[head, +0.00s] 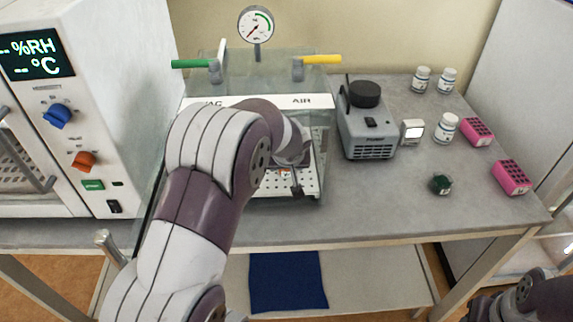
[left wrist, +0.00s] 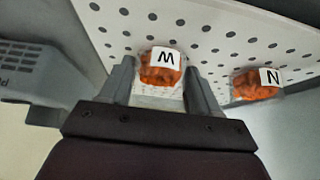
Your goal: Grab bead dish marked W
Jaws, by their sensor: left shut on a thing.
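The bead dish marked W (left wrist: 161,72) is a small clear dish of orange beads with a white label. In the left wrist view it sits between the two fingers of my left gripper (left wrist: 160,88), which is shut on it. A second dish of orange beads, marked N (left wrist: 257,86), stands to the right, apart from the gripper. Both are at the white perforated plate (left wrist: 215,35). In the head view my left gripper (head: 297,188) reaches into the clear chamber, and my arm hides most of the dishes. My right gripper (head: 487,308) is at the bottom right, partly cut off.
The clear chamber (head: 322,120) has walls close around my left arm, with a gauge (head: 256,24) above. A grey pump (head: 367,125) stands to its right. Bottles, pink racks (head: 511,177) and a small green-black item (head: 440,184) occupy the right bench.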

